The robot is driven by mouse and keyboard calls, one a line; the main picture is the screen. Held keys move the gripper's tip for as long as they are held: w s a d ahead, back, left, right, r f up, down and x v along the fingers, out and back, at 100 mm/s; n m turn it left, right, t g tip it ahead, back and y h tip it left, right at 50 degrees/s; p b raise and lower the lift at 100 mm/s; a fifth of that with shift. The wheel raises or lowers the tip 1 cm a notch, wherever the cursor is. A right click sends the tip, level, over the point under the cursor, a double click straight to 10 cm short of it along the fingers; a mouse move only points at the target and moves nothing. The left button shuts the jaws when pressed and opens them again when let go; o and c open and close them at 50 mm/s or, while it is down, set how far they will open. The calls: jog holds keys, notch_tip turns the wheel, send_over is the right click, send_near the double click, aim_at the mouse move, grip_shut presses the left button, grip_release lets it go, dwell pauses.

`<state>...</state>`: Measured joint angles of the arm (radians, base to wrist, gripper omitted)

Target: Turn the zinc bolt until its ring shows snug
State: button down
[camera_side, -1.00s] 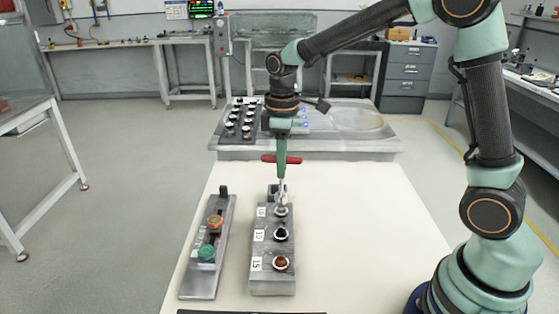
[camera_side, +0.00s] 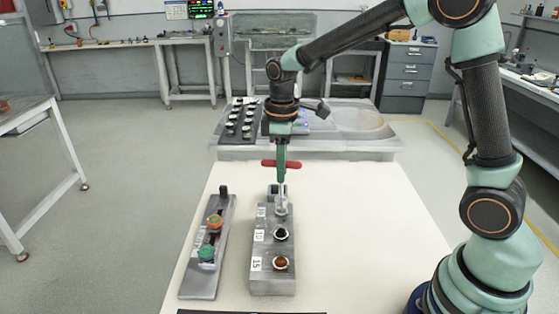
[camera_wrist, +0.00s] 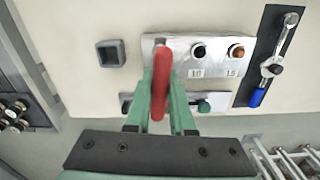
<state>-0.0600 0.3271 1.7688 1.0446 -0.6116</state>
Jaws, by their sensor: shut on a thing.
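My gripper (camera_side: 281,147) is shut on the red crosswise handle (camera_side: 281,163) of an upright tool. The red handle (camera_wrist: 161,80) also shows between my green fingers in the wrist view. The tool's pale shaft reaches down to the zinc bolt (camera_side: 282,212), the farthest bolt in the grey block (camera_side: 272,285). The tip appears to be at the bolt's head; I cannot tell how far it is seated. The zinc bolt's ring is too small and covered to read.
A black bolt (camera_side: 281,233) and a brown bolt (camera_side: 281,263) sit nearer in the block, beside labels. A grey plate with an orange knob (camera_side: 215,221) and green knob (camera_side: 207,253) lies left. A square holder (camera_wrist: 110,53) stands beyond the block.

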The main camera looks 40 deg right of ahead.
jog(key=shift+f, duration=0.85)
jog(key=c, duration=1.5)
grip_release()
grip_shut()
